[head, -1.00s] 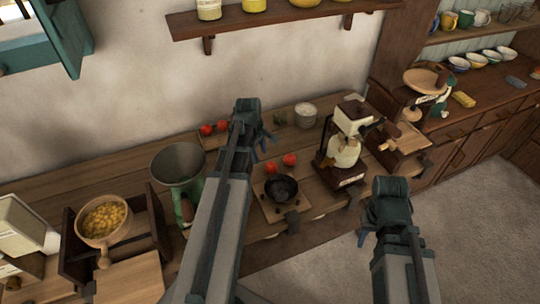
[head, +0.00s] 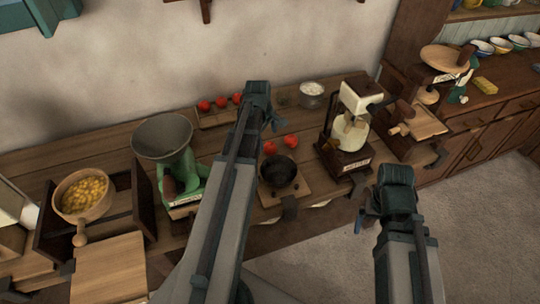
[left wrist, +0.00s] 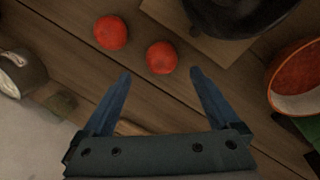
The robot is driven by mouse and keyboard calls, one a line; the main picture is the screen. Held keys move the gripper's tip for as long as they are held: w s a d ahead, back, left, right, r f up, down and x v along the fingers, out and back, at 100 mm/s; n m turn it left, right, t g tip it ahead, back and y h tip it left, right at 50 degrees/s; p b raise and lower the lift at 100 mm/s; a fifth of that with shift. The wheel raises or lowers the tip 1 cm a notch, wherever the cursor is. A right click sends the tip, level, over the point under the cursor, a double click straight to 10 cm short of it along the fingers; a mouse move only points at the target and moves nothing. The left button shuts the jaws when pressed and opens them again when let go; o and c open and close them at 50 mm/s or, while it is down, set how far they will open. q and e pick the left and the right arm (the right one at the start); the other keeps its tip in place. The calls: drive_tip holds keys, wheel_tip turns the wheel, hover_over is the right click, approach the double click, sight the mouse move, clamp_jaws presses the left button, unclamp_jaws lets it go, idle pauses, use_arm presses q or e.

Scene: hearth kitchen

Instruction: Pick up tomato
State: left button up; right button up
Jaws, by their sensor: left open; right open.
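Two red tomatoes lie on the wooden counter behind the black pan: a left one (head: 270,147) and a right one (head: 291,141). In the left wrist view one tomato (left wrist: 161,57) sits just beyond the gap between my left fingertips, and the other (left wrist: 110,32) lies up and left of it. My left gripper (left wrist: 160,74) is open and empty, and the fingers appear not to touch the tomato. In the head view my left gripper (head: 274,123) hangs just behind the two tomatoes. My right gripper (head: 366,212) is open and empty, in front of the counter.
More tomatoes (head: 204,106) rest on a board at the back, partly hidden by my left arm. The black pan (head: 278,170) stands on a board in front. A metal can (head: 312,96) stands behind.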

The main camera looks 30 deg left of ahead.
sight(270, 148)
use_arm(q)
drive_tip(key=shift+w+d+f+b, duration=0.1)
drive_tip(key=shift+w+f+b, duration=0.05)
drive_tip(key=shift+f+b, duration=0.85)
drive_tip(key=shift+w+f+b, duration=0.15)
drive_tip(key=shift+f+b, duration=0.65)
drive_tip(key=shift+f, duration=0.25)
drive_tip(key=shift+w+d+f+b, duration=0.1)
drive_tip(key=shift+w+f+b, duration=0.05)
drive_tip(key=shift+f+b, duration=0.85)
drive_tip(key=shift+c, duration=0.2)
drive_tip(key=c, duration=1.4)
